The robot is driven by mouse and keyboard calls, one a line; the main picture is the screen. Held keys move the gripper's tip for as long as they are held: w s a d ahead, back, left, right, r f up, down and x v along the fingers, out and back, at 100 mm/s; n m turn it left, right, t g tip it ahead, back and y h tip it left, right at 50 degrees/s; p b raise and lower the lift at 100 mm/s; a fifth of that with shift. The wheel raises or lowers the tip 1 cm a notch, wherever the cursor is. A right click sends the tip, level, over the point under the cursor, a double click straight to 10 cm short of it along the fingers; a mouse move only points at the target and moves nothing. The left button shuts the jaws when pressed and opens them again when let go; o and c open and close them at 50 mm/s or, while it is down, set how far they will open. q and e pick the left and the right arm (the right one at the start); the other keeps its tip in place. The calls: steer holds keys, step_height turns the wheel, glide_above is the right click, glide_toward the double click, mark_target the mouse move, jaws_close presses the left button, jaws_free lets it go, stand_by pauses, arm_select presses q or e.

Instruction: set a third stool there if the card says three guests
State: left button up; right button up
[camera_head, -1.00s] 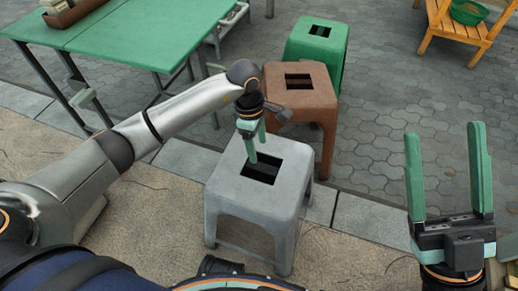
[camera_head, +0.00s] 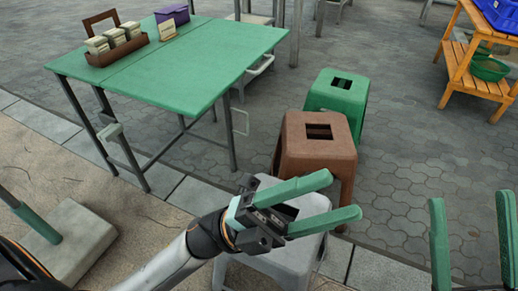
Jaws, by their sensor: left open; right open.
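A grey stool (camera_head: 292,262) stands nearest to me, partly hidden by my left gripper. Behind it are a brown stool (camera_head: 318,165) and a green stool (camera_head: 338,95), both upright with a slot in the seat. My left gripper (camera_head: 347,198) is open and empty, in front of the grey stool's seat in the picture, with its fingers pointing right. My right gripper (camera_head: 470,215) is open and empty at the lower right, its base cut off. A small pale card (camera_head: 167,30) stands on the green table (camera_head: 200,65); its writing is too small to read.
The table also holds a brown box (camera_head: 115,54) with pale packs and a purple item (camera_head: 172,14). A wooden shelf (camera_head: 480,82) with a blue crate (camera_head: 497,12) and a green bowl (camera_head: 488,68) stands at upper right. Paving between the stools and shelf is clear.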

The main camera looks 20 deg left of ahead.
arm_select(q)
steer(key=w+a+r+n+t+y, duration=0.1)
steer(key=a+n+t+y, duration=0.3)
steer(key=n+t, duration=0.3)
steer(key=w+a+r+n+t+y, duration=0.1)
steer(key=a+n+t+y, duration=0.3)
steer(key=n, duration=0.9)
steer(key=t+y, duration=0.2)
steer(key=t, duration=0.2)
steer(key=shift+a+r+n+y, duration=0.2)
steer(key=shift+a+n+y, duration=0.1)
steer(key=shift+a, duration=0.1)
arm_select(e)
steer(key=shift+r, duration=0.1)
